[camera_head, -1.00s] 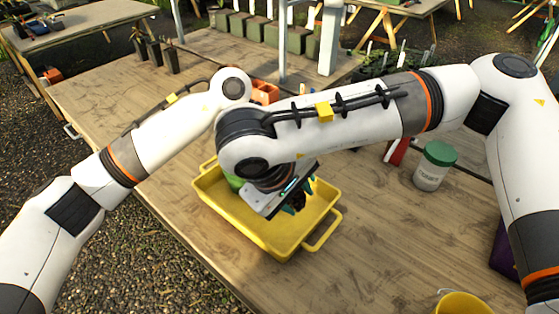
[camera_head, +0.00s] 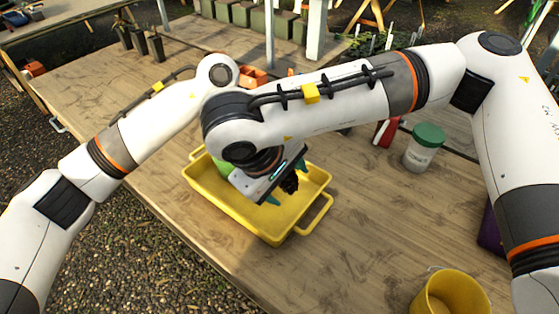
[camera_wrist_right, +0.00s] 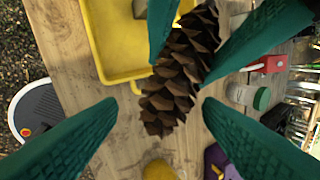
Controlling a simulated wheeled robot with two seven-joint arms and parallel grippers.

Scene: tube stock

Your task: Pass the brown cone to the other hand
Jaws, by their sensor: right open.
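The brown cone (camera_wrist_right: 170,85) is a dark, scaly pine cone, hanging slantwise in the right wrist view. My left gripper (camera_wrist_right: 183,70) reaches in from the top there, its two teal fingers shut on the cone's upper part. My right gripper (camera_wrist_right: 160,103) is open, its teal fingers either side of the cone's lower end with gaps between. In the head view my right gripper (camera_head: 286,183) is above the yellow tray, with the dark cone (camera_head: 290,184) at its fingers. My left gripper is hidden there behind my right arm.
The yellow tray (camera_head: 240,215) lies below on the wooden table (camera_head: 350,235). A green-lidded white jar (camera_head: 423,150) and a red object (camera_head: 385,132) stand to the right. A yellow bucket (camera_head: 450,295) is at the front right. The table between tray and bucket is clear.

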